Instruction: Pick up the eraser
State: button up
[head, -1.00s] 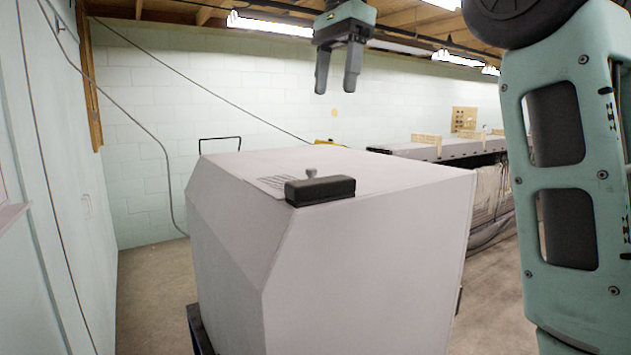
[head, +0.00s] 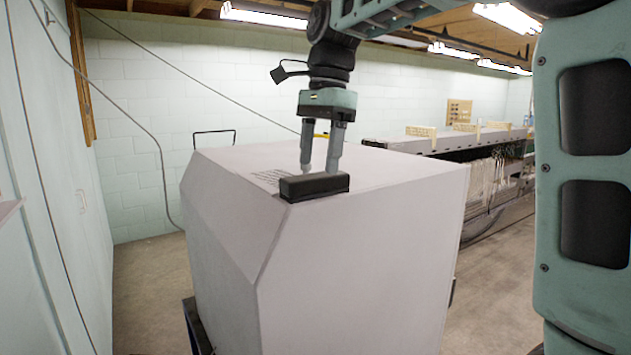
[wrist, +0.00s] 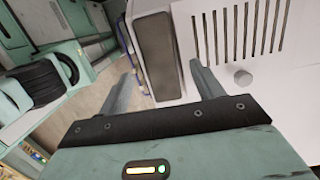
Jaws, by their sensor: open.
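The eraser (head: 314,187) is a dark, nearly black block. It lies on top of the large pale box, at the near edge of its top face. My gripper (head: 319,170) is open and points down, with its fingertips just above and behind the eraser in the head view. In the wrist view, the eraser (wrist: 156,55) lies ahead of the fingers of my gripper (wrist: 165,85), one finger to each side of its line. I see no grip on it. Whether the fingertips touch the box top cannot be told.
The large pale box (head: 350,270) fills the middle. Its top has slots (wrist: 240,30) and a small round knob (wrist: 243,78) near the eraser. A long machine with hanging threads (head: 490,180) stands behind at right. Bare floor (head: 145,290) shows at left.

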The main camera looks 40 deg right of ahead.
aim_at(316, 175)
jog(key=shift+a+f+p, duration=0.2)
jog(key=shift+f+p, duration=0.1)
jog(key=shift+f, duration=1.4)
jog(key=c, duration=1.1)
jog(key=shift+r, duration=0.1)
notch_tip(316, 175, up, 10)
jog(key=shift+f+b, duration=0.1)
jog(key=shift+b, duration=0.7)
jog(key=o, duration=0.4)
jog(key=shift+c, duration=1.4)
